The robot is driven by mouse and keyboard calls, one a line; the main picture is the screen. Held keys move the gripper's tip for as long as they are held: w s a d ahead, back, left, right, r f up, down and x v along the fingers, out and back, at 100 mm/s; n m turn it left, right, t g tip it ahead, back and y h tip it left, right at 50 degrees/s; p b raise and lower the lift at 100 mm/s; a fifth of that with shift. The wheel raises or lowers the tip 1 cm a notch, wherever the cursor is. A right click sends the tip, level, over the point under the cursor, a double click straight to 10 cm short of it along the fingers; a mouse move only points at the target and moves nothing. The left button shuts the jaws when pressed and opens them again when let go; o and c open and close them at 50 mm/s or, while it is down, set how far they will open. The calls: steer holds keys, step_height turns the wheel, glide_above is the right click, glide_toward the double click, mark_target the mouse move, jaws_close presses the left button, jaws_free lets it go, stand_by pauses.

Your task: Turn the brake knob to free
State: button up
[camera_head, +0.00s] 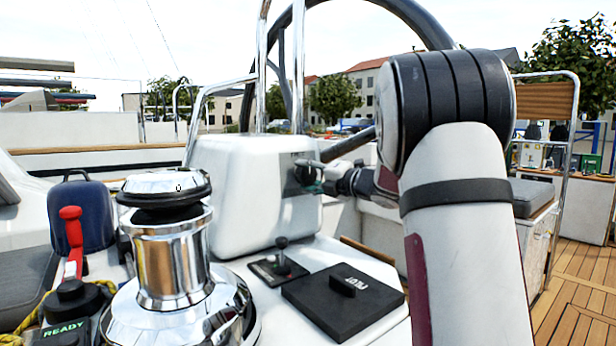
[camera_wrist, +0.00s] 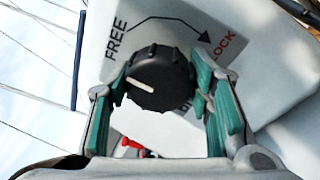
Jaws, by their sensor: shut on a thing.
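The red LOCK label (camera_wrist: 222,48) is at upper right, with a black arc arrow between the labels. My gripper (camera_wrist: 165,88) has its green-padded fingers on either side of the knob, shut on it. In the head view the knob (camera_head: 303,172) shows small and dark on the white pedestal side, with my gripper (camera_head: 312,180) at it.
A chrome winch (camera_head: 172,255) stands at front left, beside a red-handled lever (camera_head: 72,240) marked READY. A small black lever (camera_head: 282,258) and a black hatch plate (camera_head: 335,305) lie below the pedestal (camera_head: 240,200). The steering wheel (camera_head: 345,5) rises behind.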

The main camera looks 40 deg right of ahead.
steer(key=shift+n, duration=0.4)
steer(key=shift+f, duration=0.1)
steer(key=o, duration=1.1)
steer(key=shift+o, duration=0.2)
steer(key=s+d, duration=0.2)
steer(key=s, duration=1)
steer(key=shift+w, duration=0.1)
